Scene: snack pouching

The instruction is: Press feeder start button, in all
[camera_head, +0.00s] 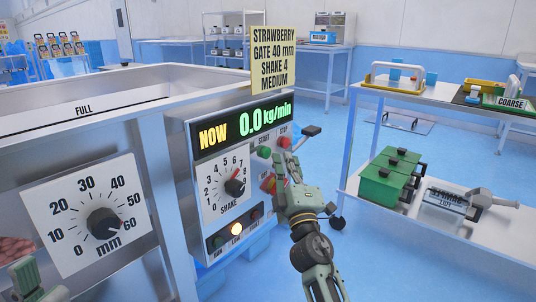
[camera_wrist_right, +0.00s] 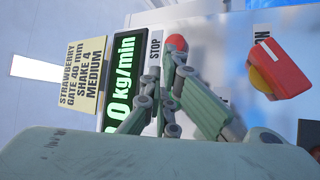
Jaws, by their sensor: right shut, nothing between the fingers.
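The feeder's control panel (camera_head: 197,215) shows "NOW 0.0 kg/min" on its display (camera_head: 240,122). The green start button (camera_head: 264,152) sits below the display, with the red stop button (camera_head: 284,142) to its right. My right gripper (camera_head: 280,158) is shut and empty, its fingertips close in front of the panel near these buttons; I cannot tell whether they touch.
A yellow card (camera_head: 273,60) reads strawberry, gate 40 mm, shake 4, medium. The shake knob (camera_head: 235,187) and mm dial (camera_head: 103,222) are left of my right gripper. One panel lamp (camera_head: 236,229) glows. A red-and-yellow switch (camera_wrist_right: 280,68) is nearby. A shelf cart (camera_head: 450,222) stands right.

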